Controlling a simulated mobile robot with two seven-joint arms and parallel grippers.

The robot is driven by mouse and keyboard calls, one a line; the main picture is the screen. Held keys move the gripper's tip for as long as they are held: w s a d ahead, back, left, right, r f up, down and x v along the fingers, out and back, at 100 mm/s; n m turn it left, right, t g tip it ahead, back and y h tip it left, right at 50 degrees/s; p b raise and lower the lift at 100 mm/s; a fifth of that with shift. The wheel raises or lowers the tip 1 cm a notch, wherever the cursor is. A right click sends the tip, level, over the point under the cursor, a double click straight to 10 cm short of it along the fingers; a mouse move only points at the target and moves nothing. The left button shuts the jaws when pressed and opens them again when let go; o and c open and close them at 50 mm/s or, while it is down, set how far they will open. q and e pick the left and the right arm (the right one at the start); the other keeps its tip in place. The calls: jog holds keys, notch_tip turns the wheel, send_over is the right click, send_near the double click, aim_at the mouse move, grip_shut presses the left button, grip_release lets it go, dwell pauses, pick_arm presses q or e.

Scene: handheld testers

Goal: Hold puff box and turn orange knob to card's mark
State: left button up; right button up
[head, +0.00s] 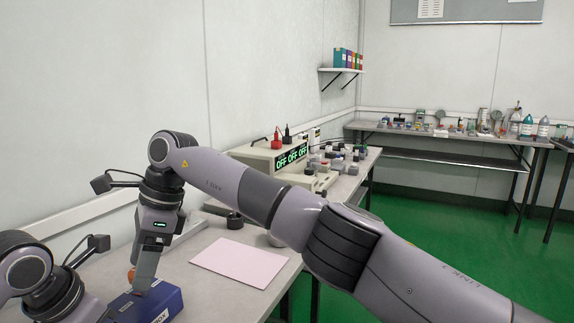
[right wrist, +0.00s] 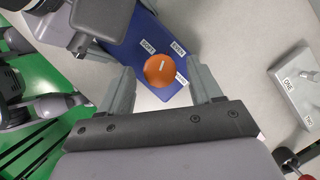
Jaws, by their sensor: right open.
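The puff box is a blue box (head: 150,303) at the bottom left of the head view, on the table. The right wrist view shows its blue top (right wrist: 172,28) with small white labels, one seeming to read SOFT and another EVEN. The round orange knob (right wrist: 159,71) has a short white mark; its edge also shows in the head view (head: 130,275). My right gripper (right wrist: 162,75) is open, pointing down, its fingers on either side of the knob with gaps. My left gripper (right wrist: 88,45) is beside the box's left end; its fingers are largely hidden. No card with a readable mark shows.
A blank pink sheet (head: 245,262) lies right of the box. A grey plate with ONE and TWO labels (right wrist: 297,85) is at the right of the wrist view. A power supply reading OFF (head: 272,160) and small items stand farther back.

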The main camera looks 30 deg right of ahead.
jog(key=shift+m+t, duration=0.3)
jog(key=shift+m, duration=0.4)
jog(key=w+v, duration=0.1)
jog(key=v, duration=1.1)
jog(key=s+a+r+m+t+y, duration=0.1)
jog(key=a+r+m+y, duration=0.1)
jog(key=a+r+y, duration=0.9)
jog(key=w+d+f+m+t+y, duration=0.1)
jog(key=d+m+t+y, duration=0.2)
jog(key=d+m+t, duration=0.4)
jog(key=w+d+m+t+y, duration=0.2)
jog(key=d+m+t, duration=0.4)
jog(key=d+t, duration=0.1)
jog(key=s+d+f+m+t+h, duration=0.1)
jog(key=d+f+m+t+h, duration=0.3)
jog(key=d+m+h, duration=0.6)
jog(key=s+d+f+m+t+h, duration=0.1)
jog(key=d+f+m+t+h, duration=0.3)
jog(key=d+m+h, duration=0.6)
jog(key=shift+f+m+t+h, duration=0.35)
jog(key=shift+m+t+h, duration=0.4)
jog(key=shift+t, duration=0.35)
